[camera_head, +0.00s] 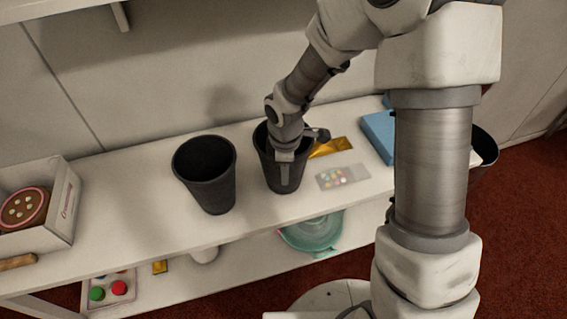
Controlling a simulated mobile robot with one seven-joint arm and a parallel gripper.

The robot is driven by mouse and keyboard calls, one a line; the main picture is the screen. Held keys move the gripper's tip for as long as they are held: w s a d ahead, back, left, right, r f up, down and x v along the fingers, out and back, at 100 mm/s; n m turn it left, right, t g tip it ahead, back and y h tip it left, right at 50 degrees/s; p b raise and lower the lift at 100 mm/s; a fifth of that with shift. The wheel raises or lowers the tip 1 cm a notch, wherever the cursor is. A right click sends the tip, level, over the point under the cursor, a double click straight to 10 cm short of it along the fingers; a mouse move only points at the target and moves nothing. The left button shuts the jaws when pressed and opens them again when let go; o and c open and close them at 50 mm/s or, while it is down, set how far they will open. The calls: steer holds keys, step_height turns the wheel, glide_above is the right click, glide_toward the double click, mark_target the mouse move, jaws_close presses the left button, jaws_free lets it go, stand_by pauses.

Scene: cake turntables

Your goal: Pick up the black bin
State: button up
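A black bin (268,172) stands upright on the white shelf top, partly covered by my gripper. A second black bin (208,178) stands upright and empty-looking to its left. A third dark bin (486,148) shows partly behind my arm at the right. My gripper (285,170) points down at the first bin's rim, with one finger visible in front of the bin's near wall. The other finger is hidden, so I cannot tell whether the gripper grips the wall.
The white shelf (130,222) holds a box with a round cake (25,208) at the left. Near the bins lie a gold packet (331,147), a clear pack of coloured pieces (342,177) and a blue box (380,132). A teal turntable (312,233) sits below.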

steer(key=shift+f, duration=0.15)
jaws_close()
stand_by(1.4)
